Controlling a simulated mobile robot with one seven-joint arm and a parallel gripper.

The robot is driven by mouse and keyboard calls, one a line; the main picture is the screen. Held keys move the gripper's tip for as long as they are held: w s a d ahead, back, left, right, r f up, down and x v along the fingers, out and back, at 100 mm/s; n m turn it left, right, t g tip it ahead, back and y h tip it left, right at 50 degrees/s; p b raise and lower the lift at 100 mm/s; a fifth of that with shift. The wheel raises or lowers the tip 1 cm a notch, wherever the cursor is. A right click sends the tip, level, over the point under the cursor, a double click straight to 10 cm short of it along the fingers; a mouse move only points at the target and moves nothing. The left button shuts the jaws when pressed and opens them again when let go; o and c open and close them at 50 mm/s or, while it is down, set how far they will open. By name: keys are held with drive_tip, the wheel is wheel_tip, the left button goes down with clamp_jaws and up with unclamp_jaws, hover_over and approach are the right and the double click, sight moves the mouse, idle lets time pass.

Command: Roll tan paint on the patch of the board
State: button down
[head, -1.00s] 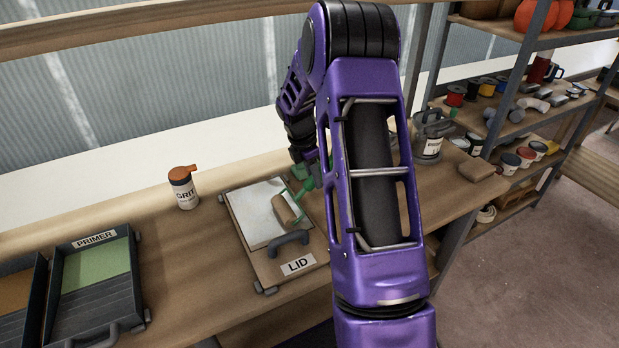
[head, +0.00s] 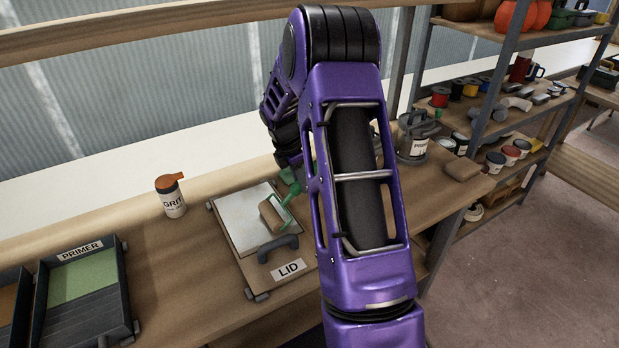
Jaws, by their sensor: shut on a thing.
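The board (head: 262,262) marked LID lies on the bench, with a dark handle near its front edge. Its pale, whitish patch (head: 242,218) shows no clear tan paint. A roller (head: 272,214) with a tan-brown sleeve and green frame is at the right side of the patch. I cannot tell whether the sleeve touches the board. My gripper (head: 291,176) is at the green handle's upper end, shut on the roller; the fingertips are mostly hidden by my arm. The tray of tan-brown paint (head: 12,297) is cut off at the left edge.
A tray labelled PRIMER (head: 84,290) with light green paint stands left of the board. A GRIT bottle (head: 171,196) with an orange cap stands behind it. A grey can (head: 417,136) and a tan block (head: 462,169) are at right, before a loaded shelf (head: 490,82).

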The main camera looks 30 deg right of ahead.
sight(285, 199)
drive_tip(key=shift+a, duration=0.35)
drive_tip(key=shift+a, duration=0.1)
drive_tip(key=shift+a+f, duration=0.1)
drive_tip(key=shift+a, duration=2.2)
drive_tip(key=shift+a, duration=2.4)
drive_tip(key=d+v, duration=0.1)
drive_tip(key=v, duration=0.7)
drive_tip(key=shift+d+r, duration=0.25)
drive_tip(key=shift+d, duration=0.2)
